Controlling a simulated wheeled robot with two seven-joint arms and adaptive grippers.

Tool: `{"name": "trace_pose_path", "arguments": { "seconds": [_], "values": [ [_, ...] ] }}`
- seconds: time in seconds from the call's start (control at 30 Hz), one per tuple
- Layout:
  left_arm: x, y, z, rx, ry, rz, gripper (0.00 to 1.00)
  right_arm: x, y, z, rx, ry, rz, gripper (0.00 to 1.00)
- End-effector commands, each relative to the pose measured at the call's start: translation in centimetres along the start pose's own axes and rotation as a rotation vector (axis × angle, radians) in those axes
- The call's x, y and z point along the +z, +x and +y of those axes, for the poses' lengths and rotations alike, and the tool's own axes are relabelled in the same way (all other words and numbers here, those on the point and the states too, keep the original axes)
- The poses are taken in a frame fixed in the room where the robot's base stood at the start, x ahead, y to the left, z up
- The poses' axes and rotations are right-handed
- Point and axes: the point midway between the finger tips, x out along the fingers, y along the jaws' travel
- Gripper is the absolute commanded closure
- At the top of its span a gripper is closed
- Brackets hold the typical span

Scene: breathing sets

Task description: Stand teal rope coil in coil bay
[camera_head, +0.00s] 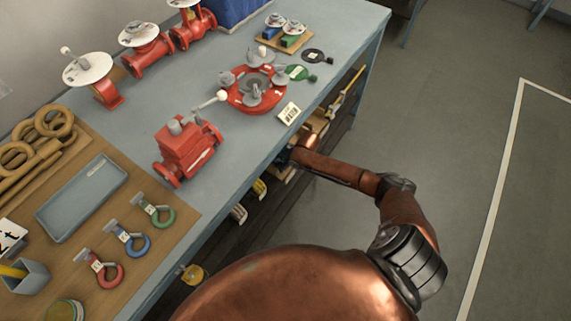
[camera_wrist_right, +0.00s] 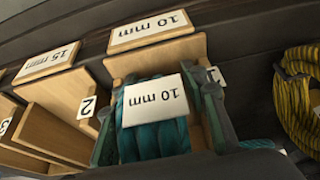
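The teal rope coil (camera_wrist_right: 155,141) carries a white "10 mm" card (camera_wrist_right: 155,101) and is upright in the wooden coil bay (camera_wrist_right: 188,50) with the matching "10 mm" label, in the right wrist view. My right gripper (camera_wrist_right: 160,135) has one finger on each side of the coil. A strip of wood shows between the coil and the right-hand finger, so the fingers look open; contact at the left-hand finger is unclear. In the head view my right arm reaches under the tabletop, which mostly hides its gripper and the coil. My left gripper is not in view.
Empty-looking wooden bays (camera_wrist_right: 65,110) stand to the left, one labelled "15 mm". A yellow rope coil (camera_wrist_right: 298,95) hangs to the right. The blue-grey tabletop (camera_head: 240,45) above the shelf bears red valves (camera_head: 187,148). Open floor (camera_head: 440,120) lies right of the bench.

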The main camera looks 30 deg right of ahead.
Motion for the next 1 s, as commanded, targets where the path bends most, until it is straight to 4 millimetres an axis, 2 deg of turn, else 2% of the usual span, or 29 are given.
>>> {"name": "trace_pose_path", "arguments": {
  "seconds": [0.13,0.23,0.5,0.7,0.83,1.0],
  "values": [
    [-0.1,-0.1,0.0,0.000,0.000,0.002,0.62,-0.1,-0.4,0.0,0.000,-0.001,0.001,0.60],
    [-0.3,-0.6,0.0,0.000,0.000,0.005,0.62,-0.1,-1.7,0.1,0.001,-0.001,0.000,0.60],
    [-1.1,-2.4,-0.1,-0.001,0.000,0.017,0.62,-0.2,-7.4,0.1,0.002,-0.003,0.002,0.60],
    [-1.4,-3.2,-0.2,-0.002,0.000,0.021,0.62,-0.1,-10.7,0.0,0.000,-0.001,0.001,0.60],
    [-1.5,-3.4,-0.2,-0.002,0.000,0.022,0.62,-0.1,-11.9,0.0,0.000,-0.001,0.000,0.60],
    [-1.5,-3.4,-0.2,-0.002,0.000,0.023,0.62,-0.1,-12.2,0.0,0.000,0.000,0.000,0.60]
  ]
}}
